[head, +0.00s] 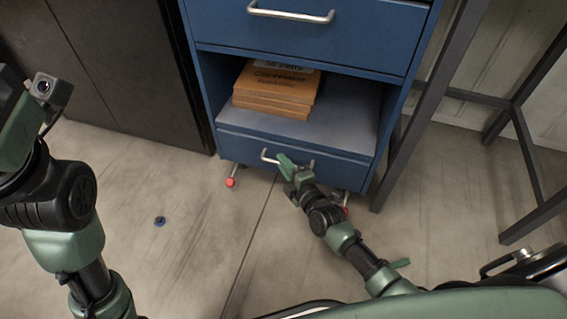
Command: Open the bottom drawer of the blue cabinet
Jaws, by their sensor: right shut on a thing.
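The blue cabinet (208,75) stands ahead of me at the upper middle of the head view. Its bottom drawer (235,146) is below an open shelf and looks closed or nearly so. The drawer has a silver bar handle (267,156). My right gripper (287,168) is at the middle of this handle and shut on it; the fingers hide part of the bar. My left arm is at the left side of the view; its gripper is not in view.
Orange boxes (275,90) are stacked on the open shelf. An upper drawer with a silver handle (290,15) is above. A black cabinet (125,75) stands at the left and a dark metal frame (425,105) at the right. A small blue object (160,221) lies on otherwise clear floor.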

